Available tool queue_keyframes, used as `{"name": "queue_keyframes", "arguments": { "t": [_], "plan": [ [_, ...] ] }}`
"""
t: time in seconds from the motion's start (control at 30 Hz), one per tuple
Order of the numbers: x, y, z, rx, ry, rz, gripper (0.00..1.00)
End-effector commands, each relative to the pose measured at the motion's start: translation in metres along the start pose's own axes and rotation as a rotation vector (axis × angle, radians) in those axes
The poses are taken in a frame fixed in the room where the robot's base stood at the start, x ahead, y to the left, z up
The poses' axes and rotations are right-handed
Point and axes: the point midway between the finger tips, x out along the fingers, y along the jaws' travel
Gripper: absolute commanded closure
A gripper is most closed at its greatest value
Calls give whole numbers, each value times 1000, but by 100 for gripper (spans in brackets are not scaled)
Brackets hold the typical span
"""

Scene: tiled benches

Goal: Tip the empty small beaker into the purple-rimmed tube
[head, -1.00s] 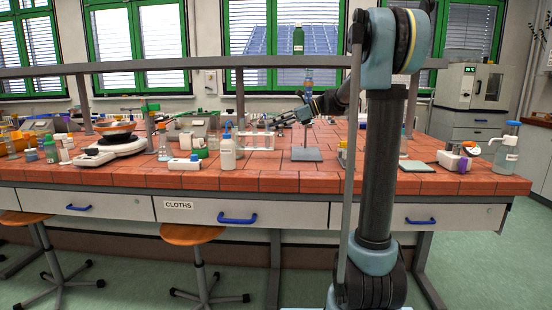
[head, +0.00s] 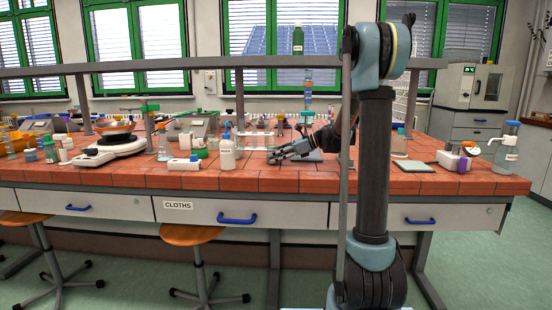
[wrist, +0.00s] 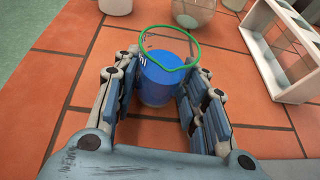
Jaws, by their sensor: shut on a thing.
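In the wrist view, a small clear beaker (wrist: 165,84) with a green rim stands between my fingers. Its lower part looks blue, so it does not look empty; I cannot tell what the blue is. My gripper (wrist: 164,72) is shut on it, one finger on each side. In the head view my gripper (head: 273,157) is low over the front part of the bench, and the beaker is too small to make out there. A white rack (wrist: 272,62) stands at the upper right of the wrist view. I cannot make out a purple-rimmed tube.
A white wash bottle (head: 227,154) stands left of my gripper. A hotplate (head: 108,151) is farther left. A stand with a blue clamped column (head: 308,82) rises behind my gripper. A round glass vessel (wrist: 193,12) is beyond the beaker. The tiled front strip is partly clear.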

Motion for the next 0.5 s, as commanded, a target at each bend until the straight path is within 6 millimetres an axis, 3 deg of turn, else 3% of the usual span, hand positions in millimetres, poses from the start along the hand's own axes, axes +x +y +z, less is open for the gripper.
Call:
{"name": "queue_keyframes", "arguments": {
  "t": [0.4,0.43,0.5],
  "plan": [
    [2,0,-4,0,0,1,94],
    [2,0,-3,0,0,1,54],
    [2,0,-3,0,0,1,41]
  ]
}}
